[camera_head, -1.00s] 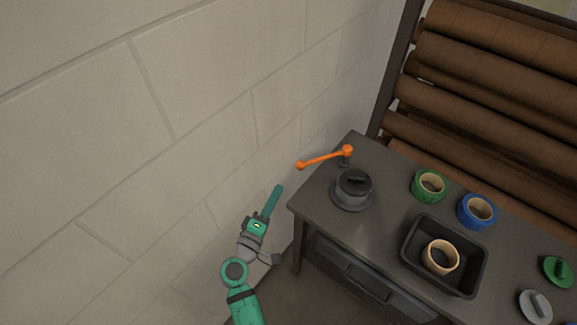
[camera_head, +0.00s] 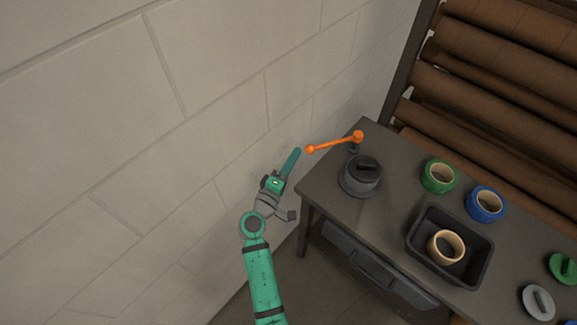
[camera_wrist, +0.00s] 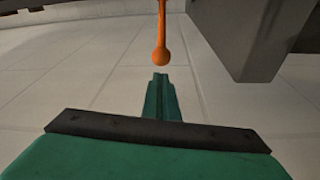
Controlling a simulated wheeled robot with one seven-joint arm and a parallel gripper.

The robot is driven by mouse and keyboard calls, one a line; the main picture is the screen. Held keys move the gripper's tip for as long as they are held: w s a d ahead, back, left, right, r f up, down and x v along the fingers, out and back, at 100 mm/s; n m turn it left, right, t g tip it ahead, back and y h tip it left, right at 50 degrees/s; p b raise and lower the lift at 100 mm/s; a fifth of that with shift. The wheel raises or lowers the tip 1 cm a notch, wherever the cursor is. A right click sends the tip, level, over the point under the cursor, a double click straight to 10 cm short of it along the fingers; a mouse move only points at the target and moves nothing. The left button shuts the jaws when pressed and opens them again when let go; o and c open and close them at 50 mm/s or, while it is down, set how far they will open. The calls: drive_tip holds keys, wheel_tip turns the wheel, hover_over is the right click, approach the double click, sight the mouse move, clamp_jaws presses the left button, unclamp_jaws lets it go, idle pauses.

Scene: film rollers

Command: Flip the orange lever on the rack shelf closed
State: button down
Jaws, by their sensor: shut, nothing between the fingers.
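The orange lever (camera_head: 334,143) stands at the back left corner of the dark shelf top (camera_head: 325,197). Its arm points left past the edge toward the wall and ends in a round knob. My gripper (camera_head: 297,151) is shut and empty, with its fingertips just left of the knob. In the wrist view the lever (camera_wrist: 161,45) hangs down from the top edge, its knob right ahead of my closed fingertips (camera_wrist: 160,76). A small gap shows between knob and fingertips there.
Green tape (camera_head: 428,181), blue tape (camera_head: 473,211) and a black tray (camera_head: 482,249) with a tan roll (camera_head: 433,252) lie to the right. The block wall (camera_head: 215,120) is close on the left.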

drive_tip(key=x, duration=0.3)
drive_tip(key=shift+w, duration=0.1)
idle(0.4)
